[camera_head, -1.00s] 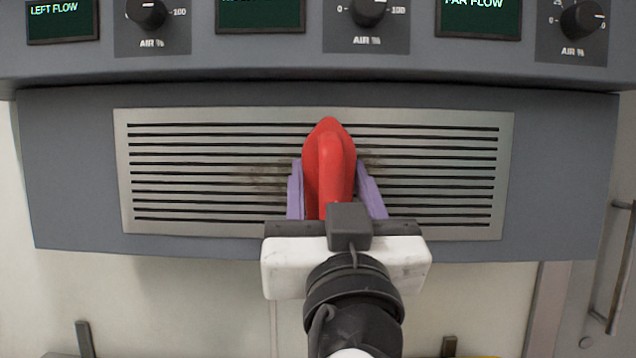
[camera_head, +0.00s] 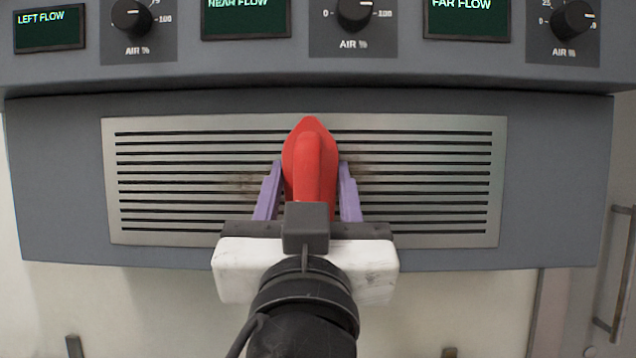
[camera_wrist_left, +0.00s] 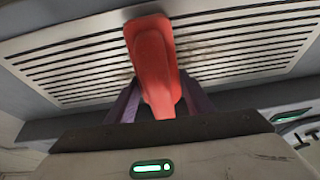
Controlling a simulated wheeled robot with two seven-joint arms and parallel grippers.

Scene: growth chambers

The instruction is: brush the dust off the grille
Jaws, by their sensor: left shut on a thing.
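The grille (camera_head: 430,236) is a pale metal panel with dark horizontal slots, set in a grey housing. Brownish dust (camera_head: 243,184) marks its middle, showing on both sides of the brush; it also shows in the left wrist view (camera_wrist_left: 200,47). My left gripper (camera_head: 312,168), with purple fingers, is shut on a red brush (camera_head: 311,150) in front of the grille's middle. The brush also shows in the left wrist view (camera_wrist_left: 154,62), overlapping the grille (camera_wrist_left: 75,62). Its bristles are hidden, so I cannot tell whether they touch. My right gripper is out of view.
Above the grille a ledge holds dark displays (camera_head: 247,18) and black air knobs (camera_head: 354,14). A vertical handle (camera_head: 618,270) stands at the far right. The grille's left and right ends are unobstructed.

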